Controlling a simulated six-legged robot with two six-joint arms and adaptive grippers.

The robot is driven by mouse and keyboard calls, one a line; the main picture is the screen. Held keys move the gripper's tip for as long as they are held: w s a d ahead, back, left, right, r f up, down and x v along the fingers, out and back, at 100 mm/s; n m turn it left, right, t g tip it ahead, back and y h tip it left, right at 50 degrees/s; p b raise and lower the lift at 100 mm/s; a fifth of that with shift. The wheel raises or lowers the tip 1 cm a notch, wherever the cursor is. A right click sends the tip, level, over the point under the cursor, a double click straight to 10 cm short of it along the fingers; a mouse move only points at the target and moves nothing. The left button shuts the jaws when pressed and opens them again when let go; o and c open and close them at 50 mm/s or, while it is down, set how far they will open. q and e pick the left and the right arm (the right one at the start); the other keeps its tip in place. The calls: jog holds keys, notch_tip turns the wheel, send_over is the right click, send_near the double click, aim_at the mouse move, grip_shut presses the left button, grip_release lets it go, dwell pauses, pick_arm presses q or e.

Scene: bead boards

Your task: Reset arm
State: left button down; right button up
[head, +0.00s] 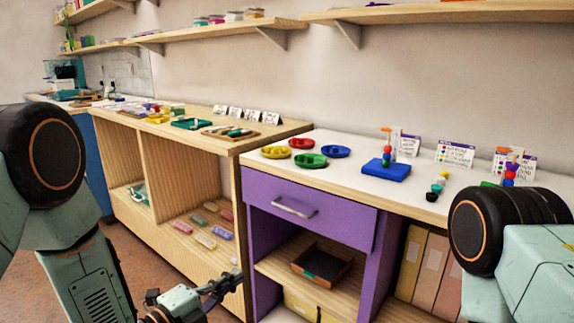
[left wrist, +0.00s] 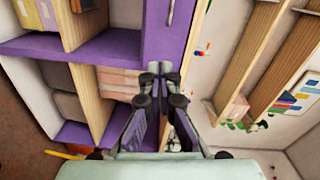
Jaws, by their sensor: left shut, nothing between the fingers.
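My left gripper (head: 226,284) is low in the head view, in front of the wooden shelf unit and left of the purple cabinet. It is shut and empty. In the left wrist view its fingers (left wrist: 161,76) meet at the tips, with the purple cabinet (left wrist: 165,30) behind them. My right arm shows at the right edge of the head view, but its gripper is out of the picture.
The purple cabinet (head: 310,205) has a closed drawer with a grey handle (head: 295,208). On its top are several coloured bowls (head: 311,160), a blue bead board (head: 386,170) and cards (head: 455,154). The wooden unit (head: 215,143) holds trays. Wall shelves (head: 440,12) run above.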

pick_arm(q)
jog(key=s+a+f+n+g+y+p, duration=0.1)
jog(key=s+a+f+n+g+y, duration=0.25)
jog(key=s+f+n, duration=0.4)
jog(key=s+a+f+n+g+y+p, duration=0.1)
jog(key=s+a+f+n+g+y, duration=0.3)
jog(key=f+n, duration=0.5)
jog(key=s+a+n+g+y+p, duration=0.1)
jog(key=s+a+n+g+p, duration=0.1)
jog(key=s, duration=1)
jog(key=s+a+f+n+g+y+p, duration=0.1)
jog(key=s+n+g+y+p, duration=0.1)
jog(key=s, duration=1)
jog(key=n+g+p, duration=0.1)
jog(key=n+g, duration=0.1)
jog(key=n, duration=0.1)
jog(key=shift+a+n, duration=0.35)
jog(key=shift+s, duration=0.1)
